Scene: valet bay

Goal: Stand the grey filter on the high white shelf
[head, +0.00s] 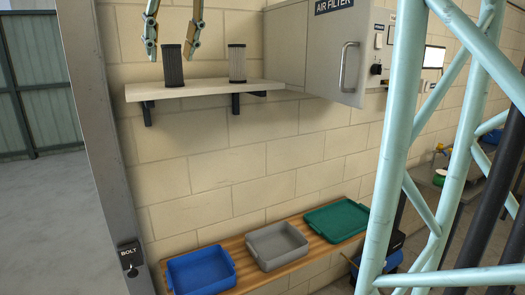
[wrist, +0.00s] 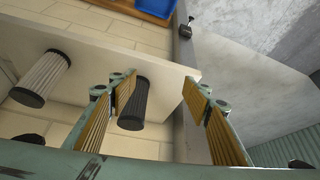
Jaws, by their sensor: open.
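A dark, nearly black pleated filter (head: 173,68) stands upright on the white wall shelf (head: 205,89), towards its left end. A paler grey filter (head: 237,64) stands upright further right on the same shelf. My gripper (head: 171,54) is open above the dark filter, with a fingertip to either side of its top in the head view. In the wrist view my gripper (wrist: 160,82) is empty, and the dark filter (wrist: 137,104) shows between the fingers, nearer the left one and partly hidden by it. The paler filter (wrist: 42,76) is further left there.
A grey cabinet marked AIR FILTER (head: 322,50) adjoins the shelf's right end. Below, a wooden bench (head: 236,248) carries a blue tray (head: 201,273), a grey tray (head: 277,246) and a green tray (head: 338,221). A grey post (head: 98,140) stands left of the shelf.

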